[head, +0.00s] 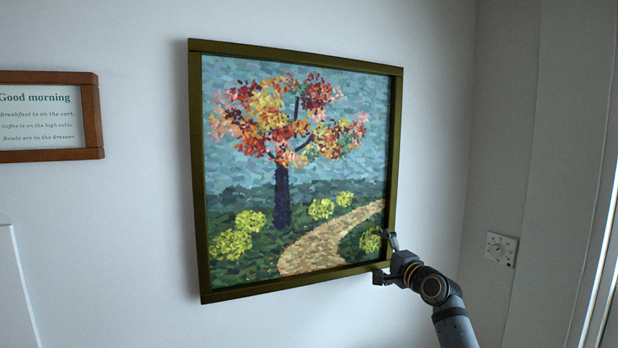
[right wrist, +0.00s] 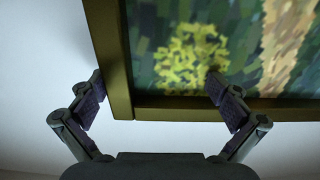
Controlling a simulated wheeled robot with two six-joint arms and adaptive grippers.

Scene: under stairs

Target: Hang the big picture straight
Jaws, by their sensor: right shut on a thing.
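The big picture (head: 295,160) shows an autumn tree and a winding path in a dark olive-gold frame (head: 197,180). It hangs on the white wall in the head view, looking close to level. The slant of the view hides any small tilt. My right gripper (head: 384,257) is shut on the lower right corner of the frame. In the right wrist view, its fingers (right wrist: 157,98) straddle the frame corner (right wrist: 122,108), one outside the frame and the other over the rail by the yellow bush. My left gripper is not in view. The picture's hanger is hidden.
A smaller brown-framed "Good morning" sign (head: 99,120) hangs to the left, apart from the big picture. The wall around the big picture is bare.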

